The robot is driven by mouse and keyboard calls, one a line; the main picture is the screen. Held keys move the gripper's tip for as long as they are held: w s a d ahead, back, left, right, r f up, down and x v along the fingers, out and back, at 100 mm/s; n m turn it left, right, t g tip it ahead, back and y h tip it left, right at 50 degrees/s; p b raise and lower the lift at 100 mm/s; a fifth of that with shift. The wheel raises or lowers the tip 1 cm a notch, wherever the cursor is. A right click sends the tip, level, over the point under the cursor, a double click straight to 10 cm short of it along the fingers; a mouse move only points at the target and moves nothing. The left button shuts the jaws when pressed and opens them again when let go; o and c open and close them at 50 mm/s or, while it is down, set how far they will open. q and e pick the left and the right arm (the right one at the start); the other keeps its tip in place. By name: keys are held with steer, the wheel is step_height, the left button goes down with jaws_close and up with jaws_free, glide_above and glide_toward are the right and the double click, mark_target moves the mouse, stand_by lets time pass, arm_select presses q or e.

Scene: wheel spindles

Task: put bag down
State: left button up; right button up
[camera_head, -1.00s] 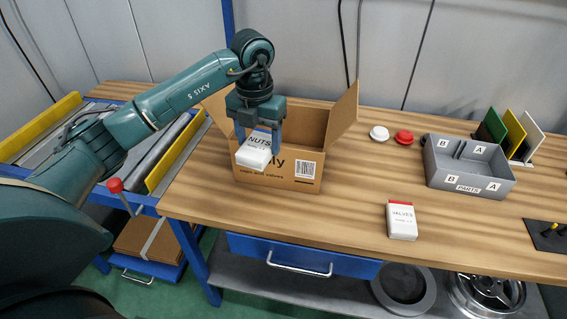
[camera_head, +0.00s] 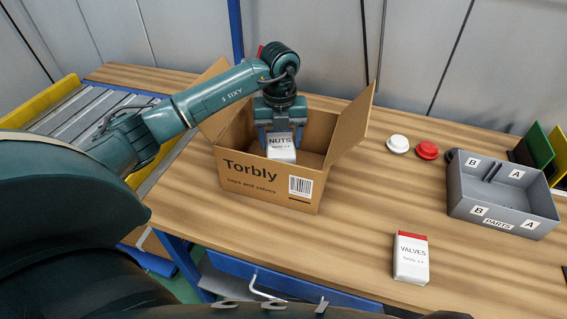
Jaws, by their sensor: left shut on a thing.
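The bag is a small white packet labelled NUTS (camera_head: 282,150). My left gripper (camera_head: 281,132) points down and is shut on it. The bag is over the open mouth of the cardboard box (camera_head: 248,177) labelled Torbly, behind its front wall. The gripper's fingers are partly hidden behind the bag, and I cannot tell whether the bag touches the box floor. The box stands on the wooden table (camera_head: 350,215) with its side flaps open. My right gripper is not in view.
A white packet with a red top labelled VALVES (camera_head: 411,259) stands near the front edge. A grey parts tray (camera_head: 503,205) is at right. A white button (camera_head: 398,144) and a red button (camera_head: 427,150) lie behind. A roller conveyor (camera_head: 75,125) is at left.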

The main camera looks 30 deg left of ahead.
mark_target(281, 142)
arm_select(q)
step_height(281, 142, down, 4)
steer(key=shift+f, duration=0.1)
step_height(281, 142, down, 3)
steer(key=shift+p, duration=0.3)
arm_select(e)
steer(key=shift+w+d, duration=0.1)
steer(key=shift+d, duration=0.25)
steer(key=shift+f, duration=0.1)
arm_select(q)
steer(key=shift+f, duration=0.2)
steer(key=o, duration=1.1)
steer(key=shift+c, duration=0.2)
